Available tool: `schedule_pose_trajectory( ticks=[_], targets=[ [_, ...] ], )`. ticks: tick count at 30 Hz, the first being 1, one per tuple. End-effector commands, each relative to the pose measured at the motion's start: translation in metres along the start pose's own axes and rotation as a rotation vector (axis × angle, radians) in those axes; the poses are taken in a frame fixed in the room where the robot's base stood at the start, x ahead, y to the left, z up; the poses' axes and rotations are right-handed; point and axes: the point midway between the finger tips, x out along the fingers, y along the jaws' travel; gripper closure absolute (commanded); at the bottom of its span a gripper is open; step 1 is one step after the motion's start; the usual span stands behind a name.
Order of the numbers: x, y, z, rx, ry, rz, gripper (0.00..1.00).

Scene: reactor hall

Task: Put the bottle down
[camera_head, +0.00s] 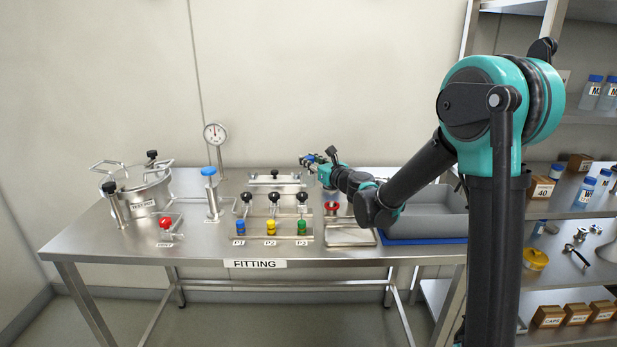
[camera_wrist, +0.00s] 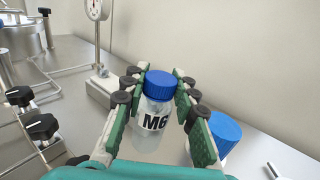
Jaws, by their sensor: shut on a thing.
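In the wrist view, a clear bottle (camera_wrist: 152,117) with a blue cap and a white label reading "M6" stands upright between the green-padded fingers of my gripper (camera_wrist: 154,100). The fingers are shut on it, one on each side. In the head view, my gripper (camera_head: 322,163) is over the back right part of the steel table (camera_head: 130,236); the bottle there is small and partly hidden, and I cannot tell whether its base touches anything. A second blue cap (camera_wrist: 225,130) shows just right of the right finger in the wrist view, its body mostly hidden.
A red ring-shaped piece (camera_head: 331,208) and a shallow metal tray (camera_head: 350,236) are near my gripper. Left are valves with black knobs (camera_head: 273,198), a gauge (camera_head: 215,134) and a steel pot (camera_head: 146,190). A grey bin (camera_head: 436,222) stands right. The table's front left is clear.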

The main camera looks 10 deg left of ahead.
Motion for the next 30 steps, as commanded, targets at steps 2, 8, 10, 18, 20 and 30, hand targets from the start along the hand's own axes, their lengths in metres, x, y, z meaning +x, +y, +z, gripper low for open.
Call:
schedule_pose_trajectory(
  ticks=[2,8,10,18,20,30],
  targets=[
    [0.001,0.0,-0.012,0.0,0.0,0.0,0.92],
    [0.0,0.0,-0.026,0.0,0.0,0.0,0.92],
    [0.0,0.0,-0.035,0.0,0.0,0.0,0.92],
    [0.0,0.0,-0.059,0.0,0.0,0.0,0.92],
    [0.0,0.0,-0.059,0.0,0.0,0.0,0.92],
    [0.0,0.0,-0.061,0.0,0.0,0.0,0.65]
  ],
)
